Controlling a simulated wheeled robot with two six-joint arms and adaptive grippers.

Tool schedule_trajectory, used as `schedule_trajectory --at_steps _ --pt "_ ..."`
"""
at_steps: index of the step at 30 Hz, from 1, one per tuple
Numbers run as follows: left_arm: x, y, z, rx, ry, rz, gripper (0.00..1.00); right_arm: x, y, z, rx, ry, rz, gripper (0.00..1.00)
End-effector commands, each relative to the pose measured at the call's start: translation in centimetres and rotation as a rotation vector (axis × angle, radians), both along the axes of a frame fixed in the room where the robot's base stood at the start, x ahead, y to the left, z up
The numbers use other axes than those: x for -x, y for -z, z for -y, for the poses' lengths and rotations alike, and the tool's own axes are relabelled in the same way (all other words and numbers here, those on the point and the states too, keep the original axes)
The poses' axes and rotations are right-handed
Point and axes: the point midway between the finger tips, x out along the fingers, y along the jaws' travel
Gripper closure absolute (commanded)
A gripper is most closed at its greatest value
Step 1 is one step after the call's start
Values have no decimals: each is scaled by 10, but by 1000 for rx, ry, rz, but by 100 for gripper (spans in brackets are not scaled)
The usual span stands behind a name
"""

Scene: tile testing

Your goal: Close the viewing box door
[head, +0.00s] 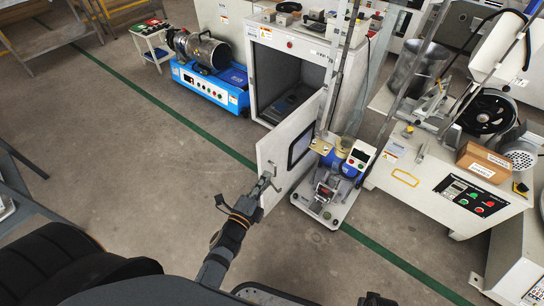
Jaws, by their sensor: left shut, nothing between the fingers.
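The viewing box (258,72) is a pale cabinet at the top centre with a dark, open interior. Its door (274,152) stands wide open, swung out toward me, with a dark window panel (301,146) on its inner face. My left gripper (266,180) is shut and empty. It is at the near, free edge of the door, overlapping its lower part in the view; I cannot tell whether it touches.
A small machine with a blue motor (327,159) stands on the floor close to the right of the door. A blue machine (205,82) stands left of the box. A white bench (420,168) with equipment fills the right. The floor left of the door is clear.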

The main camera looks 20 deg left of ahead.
Motion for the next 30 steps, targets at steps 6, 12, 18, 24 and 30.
schedule_trajectory --at_steps 6,12,18,24,30 --pt "-38 -2 5 3 -1 3 100 4 5 2 3 0 0 100" --pt "-82 -1 11 4 -1 1 100 4 8 3 4 0 4 100" --pt "-104 1 -6 0 -1 -1 100 0 4 2 2 0 0 100" --pt "-110 1 -22 4 -1 -3 100 -8 -6 0 0 -1 8 100" --pt "-110 0 -24 6 -2 -3 100 -2 -6 -1 -1 -1 -1 100"
